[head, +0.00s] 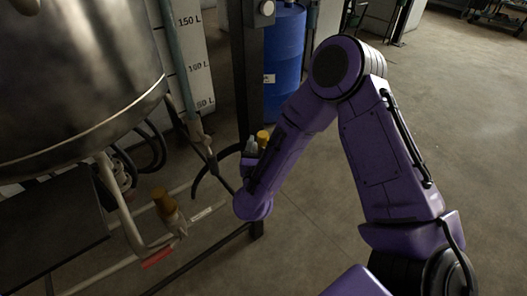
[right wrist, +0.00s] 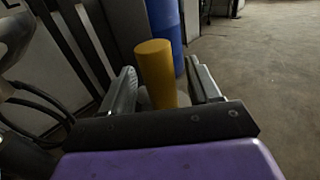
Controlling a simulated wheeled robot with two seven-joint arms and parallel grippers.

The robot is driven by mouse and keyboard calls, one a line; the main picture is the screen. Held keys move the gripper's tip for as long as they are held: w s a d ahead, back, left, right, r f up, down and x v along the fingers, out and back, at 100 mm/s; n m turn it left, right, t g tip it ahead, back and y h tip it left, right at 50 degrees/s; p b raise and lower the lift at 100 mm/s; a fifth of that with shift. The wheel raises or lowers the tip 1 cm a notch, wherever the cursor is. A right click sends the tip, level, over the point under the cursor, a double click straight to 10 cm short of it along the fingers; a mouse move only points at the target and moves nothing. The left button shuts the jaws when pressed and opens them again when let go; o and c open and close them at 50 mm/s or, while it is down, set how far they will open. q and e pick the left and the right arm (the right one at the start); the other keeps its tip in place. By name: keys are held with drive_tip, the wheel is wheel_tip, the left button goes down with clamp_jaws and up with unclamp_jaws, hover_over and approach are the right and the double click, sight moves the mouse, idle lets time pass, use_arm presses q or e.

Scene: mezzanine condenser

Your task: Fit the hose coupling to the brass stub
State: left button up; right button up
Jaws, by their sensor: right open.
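My right gripper (head: 252,148) is open, beyond my purple forearm in the head view. A yellow-ochre cylinder (head: 263,138) shows at its fingers. In the right wrist view this cylinder (right wrist: 155,68) stands upright between the two grey fingers (right wrist: 165,92), with a gap visible on the right side; its pale lower end is partly hidden by the gripper. A second ochre cylinder (head: 163,199) with a brownish lower part stands tilted on the pale pipework at lower left. I cannot tell for sure which is the coupling and which the brass stub. My left gripper is not in view.
A large metal vessel (head: 80,70) fills the upper left, with a litre scale (head: 190,60) beside it. Black hoses (head: 150,150), a pale pipe (head: 120,205) and a red handle (head: 157,258) are below. A dark post (head: 246,80) and a blue drum (head: 285,50) stand behind. Floor at right is clear.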

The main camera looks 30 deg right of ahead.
drive_tip(key=shift+w+d, duration=0.2)
clamp_jaws()
